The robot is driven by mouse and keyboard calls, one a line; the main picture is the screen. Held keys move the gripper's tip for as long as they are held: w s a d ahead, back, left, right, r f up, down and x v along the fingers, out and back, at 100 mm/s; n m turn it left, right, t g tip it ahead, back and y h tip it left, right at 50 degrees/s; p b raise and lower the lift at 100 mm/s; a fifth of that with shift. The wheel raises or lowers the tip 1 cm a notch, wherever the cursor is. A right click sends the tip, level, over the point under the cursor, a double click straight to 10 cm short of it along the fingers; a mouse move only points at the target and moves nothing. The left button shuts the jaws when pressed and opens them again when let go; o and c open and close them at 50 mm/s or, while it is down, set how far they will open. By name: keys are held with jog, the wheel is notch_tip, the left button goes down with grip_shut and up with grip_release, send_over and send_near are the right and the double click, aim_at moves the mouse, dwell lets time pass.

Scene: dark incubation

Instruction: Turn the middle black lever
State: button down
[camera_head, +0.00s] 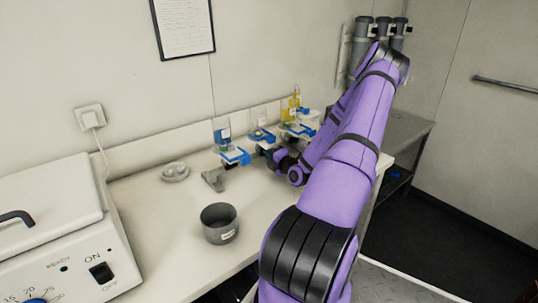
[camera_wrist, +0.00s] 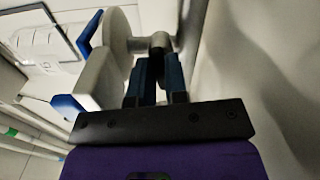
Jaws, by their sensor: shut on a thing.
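In the wrist view, my gripper (camera_wrist: 158,68) is closed with its dark blue fingers on a small dark, round-ended piece (camera_wrist: 160,41), which looks like the black lever. The piece joins a pale grey rounded body (camera_wrist: 115,60) with blue parts. In the head view, my gripper (camera_head: 262,148) is low over the bench, by the middle of three small stands with blue parts (camera_head: 261,136). My own purple arm hides part of that area. The lever cannot be made out there.
On the white bench are a grey cup (camera_head: 220,223), a small grey piece (camera_head: 214,180) and a clear round dish (camera_head: 174,172). A white machine (camera_head: 65,235) fills the left. Grey pipes (camera_head: 362,35) stand on the wall at upper right. The front bench is mostly clear.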

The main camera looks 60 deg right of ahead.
jog(key=shift+f+m, duration=0.1)
jog(key=shift+m, duration=0.9)
jog(key=c, duration=1.1)
grip_release()
jog(key=shift+c, duration=0.2)
jog(key=v, duration=1.1)
